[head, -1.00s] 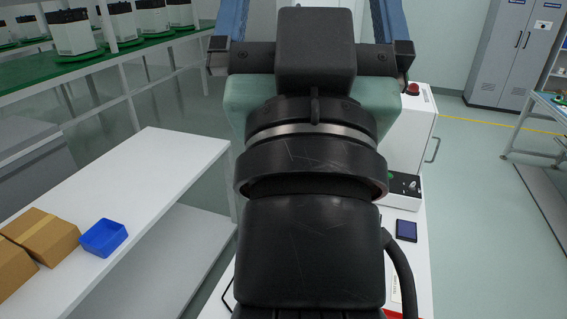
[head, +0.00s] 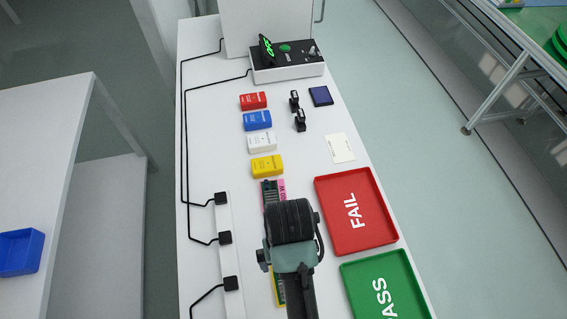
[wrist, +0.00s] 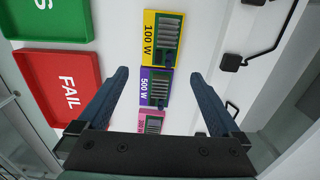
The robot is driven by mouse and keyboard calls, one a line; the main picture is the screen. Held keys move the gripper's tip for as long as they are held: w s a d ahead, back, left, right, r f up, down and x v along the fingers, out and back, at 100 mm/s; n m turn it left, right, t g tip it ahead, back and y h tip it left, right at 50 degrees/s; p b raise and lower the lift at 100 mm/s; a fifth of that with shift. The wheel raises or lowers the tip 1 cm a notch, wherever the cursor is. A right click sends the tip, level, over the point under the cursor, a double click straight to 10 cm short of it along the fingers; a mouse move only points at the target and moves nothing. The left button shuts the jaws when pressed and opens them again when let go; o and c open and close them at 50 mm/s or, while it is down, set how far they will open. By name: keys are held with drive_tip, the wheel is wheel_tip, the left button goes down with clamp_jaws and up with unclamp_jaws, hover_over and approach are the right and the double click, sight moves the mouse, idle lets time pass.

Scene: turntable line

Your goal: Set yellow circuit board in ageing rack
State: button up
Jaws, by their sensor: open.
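The yellow circuit board (wrist: 163,38), marked 100 W, lies flat on the white bench at the top middle of the wrist view. In the head view only a narrow yellow edge of it (head: 279,288) shows beside my arm. My gripper (wrist: 160,73) is open and empty, its two fingers apart on either side of the row of boards. The purple 500 W board (wrist: 155,88) lies between the fingers, and the yellow board is just beyond the fingertips. My arm hides the fingers in the head view. I cannot make out an ageing rack in the current views.
A pink board (wrist: 149,122) lies below the purple one. A red FAIL tray (head: 335,187) and a green PASS tray (head: 355,273) stand right of the boards. Black cable plugs (head: 225,238) line the left side. Small coloured boxes (head: 258,120) stand farther back.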

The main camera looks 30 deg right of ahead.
drive_tip(key=f, duration=0.9)
drive_tip(key=shift+w+f, duration=0.25)
drive_tip(key=shift+f, duration=0.15)
drive_tip(key=shift+r, duration=0.15)
drive_tip(key=c, duration=1.5)
